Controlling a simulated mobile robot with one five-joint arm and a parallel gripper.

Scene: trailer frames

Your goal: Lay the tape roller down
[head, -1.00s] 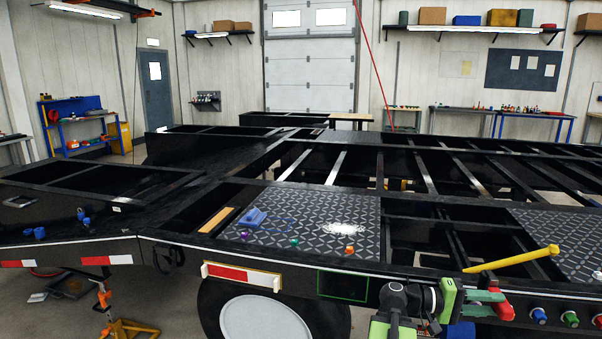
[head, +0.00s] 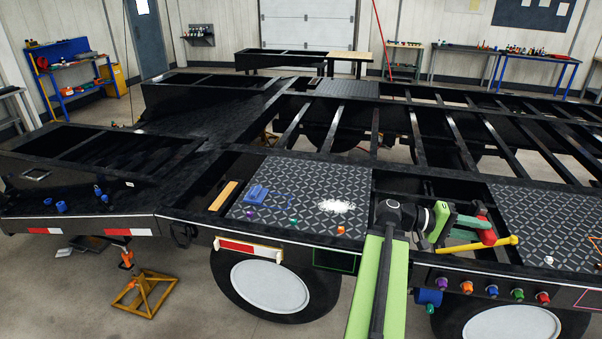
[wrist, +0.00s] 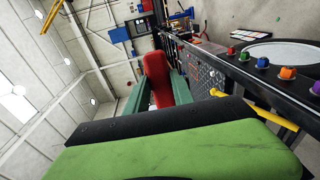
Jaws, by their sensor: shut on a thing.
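The tape roller appears to be the red piece (head: 487,235) in my gripper (head: 474,228). In the wrist view the red roller (wrist: 156,78) stands out between the two green fingers, which close on its sides. My gripper is shut on it, above the right part of the open bay in the trailer frame (head: 420,188). A yellow bar (head: 470,245) lies close below the gripper. The roller's lower part is hidden, and I cannot tell whether it touches anything.
A patterned deck plate (head: 310,185) left of the bay carries a blue block (head: 257,194), small coloured pieces and a white patch. Another plate (head: 545,220) lies to the right. Coloured knobs (head: 491,291) line the frame's side. A red-and-white strip (head: 248,247) is on the side rail.

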